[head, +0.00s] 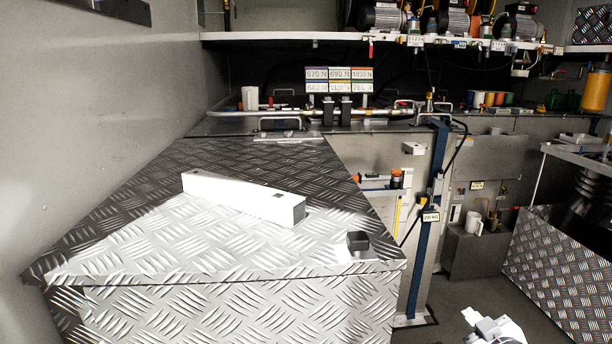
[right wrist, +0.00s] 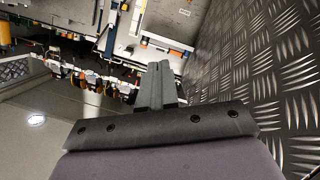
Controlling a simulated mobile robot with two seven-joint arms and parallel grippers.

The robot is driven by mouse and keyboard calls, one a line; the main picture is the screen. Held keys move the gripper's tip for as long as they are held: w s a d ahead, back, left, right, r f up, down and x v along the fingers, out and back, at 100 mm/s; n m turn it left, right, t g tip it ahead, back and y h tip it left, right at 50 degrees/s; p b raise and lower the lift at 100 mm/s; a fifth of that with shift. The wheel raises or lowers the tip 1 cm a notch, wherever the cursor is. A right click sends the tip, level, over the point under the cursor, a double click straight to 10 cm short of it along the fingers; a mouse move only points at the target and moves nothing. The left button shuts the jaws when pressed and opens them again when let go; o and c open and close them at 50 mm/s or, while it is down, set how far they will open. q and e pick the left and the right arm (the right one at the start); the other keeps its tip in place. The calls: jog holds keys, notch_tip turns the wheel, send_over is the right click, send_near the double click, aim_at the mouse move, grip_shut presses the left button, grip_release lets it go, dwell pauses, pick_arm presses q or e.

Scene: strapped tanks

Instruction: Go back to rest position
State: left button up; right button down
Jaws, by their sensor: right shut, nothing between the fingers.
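My right gripper (head: 492,326) shows in the head view as a small white and grey part low at the right, cut by the bottom edge. It is over the floor, to the right of the tread-plate box. In the right wrist view its two grey fingers (right wrist: 160,86) are together with nothing between them. Tread plate fills the right side of that view, beside the fingers. My left gripper is in neither view.
A tread-plate box (head: 180,255) fills the left foreground, with a white bar (head: 245,198) and a black block (head: 358,241) on top. A blue strap (head: 425,230) crosses the tank behind. Another tread-plate box (head: 565,270) stands right.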

jog(key=s+a+f+m+g+y, duration=0.1)
jog(key=s+a+f, duration=0.4)
jog(key=s, duration=0.4)
jog(key=s+a+f+g+y, duration=0.1)
jog(key=s+a+f+g, duration=0.1)
jog(key=s+a+f, duration=0.3)
jog(key=s+a+f+m+g+y, duration=0.1)
jog(key=s+a+f, duration=0.4)
jog(key=s, duration=0.8)
jog(key=a, duration=0.3)
jog(key=shift+a+f+m+g, duration=0.15)
jog(key=shift+m+g, duration=0.15)
